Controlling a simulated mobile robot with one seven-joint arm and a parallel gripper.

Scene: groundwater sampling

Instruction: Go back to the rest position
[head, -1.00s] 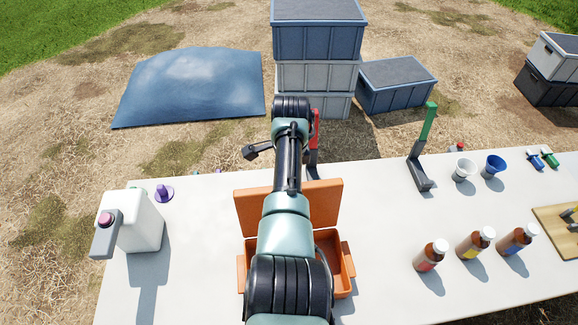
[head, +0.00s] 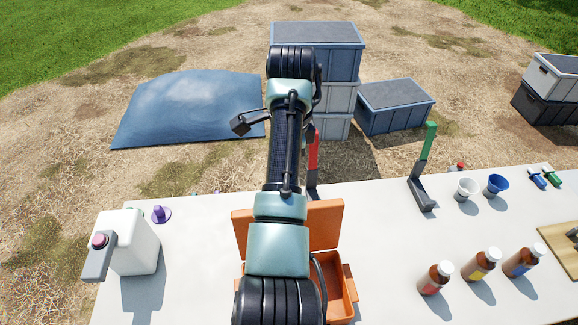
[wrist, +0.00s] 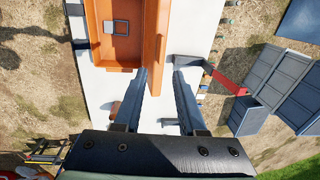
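My gripper (wrist: 160,72) is seen from behind in the wrist view, with its two dark fingers apart and nothing between them. It hangs above the white table (wrist: 190,45), close to the open orange case (wrist: 152,38). In the head view my arm rises over the orange case (head: 325,222) and hides part of it. A small grey-white square (wrist: 116,27) shows inside the case in the wrist view.
A white jug (head: 135,245) stands at the table's left. A red stand (head: 312,160) and a green stand (head: 424,165) are near the back edge. Brown bottles (head: 478,268), cups (head: 467,188) and a wooden board (head: 560,242) are right. Crates (head: 395,103) and a blue tarp (head: 190,108) lie beyond.

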